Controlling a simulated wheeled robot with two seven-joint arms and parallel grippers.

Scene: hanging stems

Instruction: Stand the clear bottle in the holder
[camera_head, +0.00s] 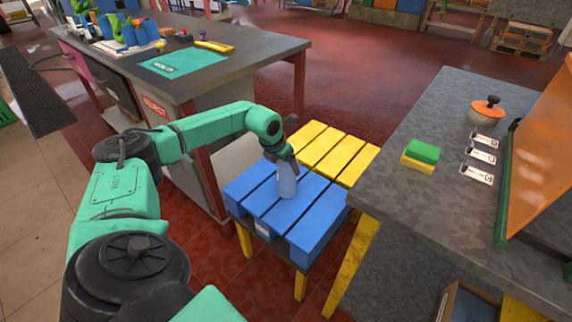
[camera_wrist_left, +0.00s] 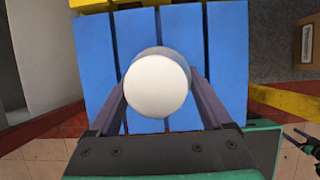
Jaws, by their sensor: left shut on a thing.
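The clear bottle (camera_head: 287,183) is a pale blue-grey cylinder and looks close to upright over the blue slatted top. My left gripper (camera_head: 283,155) is shut on it from above. In the left wrist view the bottle's round white top (camera_wrist_left: 157,86) sits between the two fingers of my left gripper (camera_wrist_left: 158,100). The bottle hides the slats below it, and I cannot tell whether its base touches them. I cannot make out the holder for certain in either view.
The low slatted stand has a blue part (camera_head: 316,217) and a yellow part (camera_head: 325,147). A grey counter (camera_head: 420,205) at right bears a green-and-yellow sponge (camera_head: 421,153), a lidded pot (camera_head: 484,110) and cards. A dark table (camera_head: 262,52) at left bears a teal mat (camera_head: 184,62) and blue containers.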

